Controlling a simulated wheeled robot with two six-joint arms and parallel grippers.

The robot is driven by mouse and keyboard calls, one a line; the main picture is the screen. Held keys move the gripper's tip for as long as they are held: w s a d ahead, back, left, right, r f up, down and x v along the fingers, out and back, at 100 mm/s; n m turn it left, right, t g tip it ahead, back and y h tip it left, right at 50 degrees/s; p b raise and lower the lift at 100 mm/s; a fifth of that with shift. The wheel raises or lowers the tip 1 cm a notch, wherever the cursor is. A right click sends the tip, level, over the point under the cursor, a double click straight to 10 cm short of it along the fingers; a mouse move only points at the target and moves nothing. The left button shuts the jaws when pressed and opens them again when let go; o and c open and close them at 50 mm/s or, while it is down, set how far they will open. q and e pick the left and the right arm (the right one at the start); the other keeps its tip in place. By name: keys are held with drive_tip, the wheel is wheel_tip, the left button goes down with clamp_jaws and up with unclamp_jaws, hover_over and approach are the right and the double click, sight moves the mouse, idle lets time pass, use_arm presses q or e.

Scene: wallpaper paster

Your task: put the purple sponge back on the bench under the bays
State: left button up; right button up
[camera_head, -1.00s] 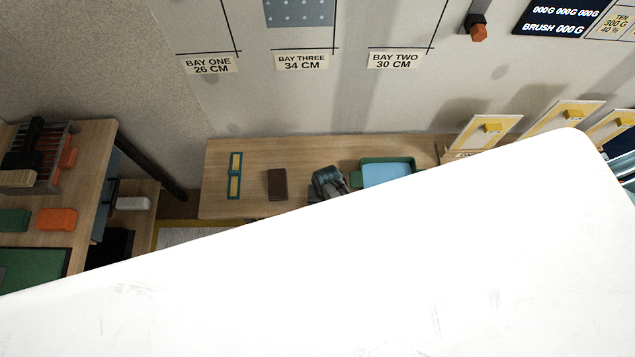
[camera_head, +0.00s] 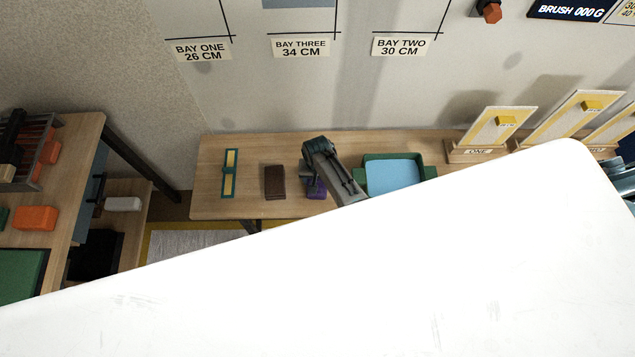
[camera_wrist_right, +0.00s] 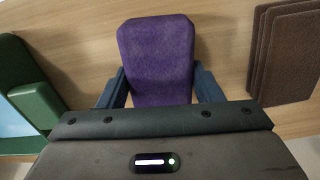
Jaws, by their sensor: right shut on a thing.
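The purple sponge (camera_wrist_right: 157,60) is between the blue fingers of my right gripper (camera_wrist_right: 157,92) in the right wrist view, with the wooden bench surface behind it. In the head view the sponge (camera_head: 316,189) shows partly below my right gripper (camera_head: 314,176), over the bench (camera_head: 210,205) under the bays. My right gripper is shut on the sponge. I cannot tell whether the sponge touches the bench. My left gripper is not in view.
A brown block (camera_head: 275,182) lies left of the sponge, and a green tray (camera_head: 425,172) with a blue inside stands right. A green-and-yellow strip (camera_head: 230,173) lies further left. A large white surface (camera_head: 350,270) hides the lower part of the head view.

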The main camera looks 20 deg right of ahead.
drive_tip(key=shift+s, duration=0.1)
drive_tip(key=o, duration=1)
drive_tip(key=shift+f+b, duration=0.3)
wheel_tip(320, 180, up, 11)
drive_tip(key=shift+r+b, duration=0.1)
drive_tip(key=shift+b, duration=0.45)
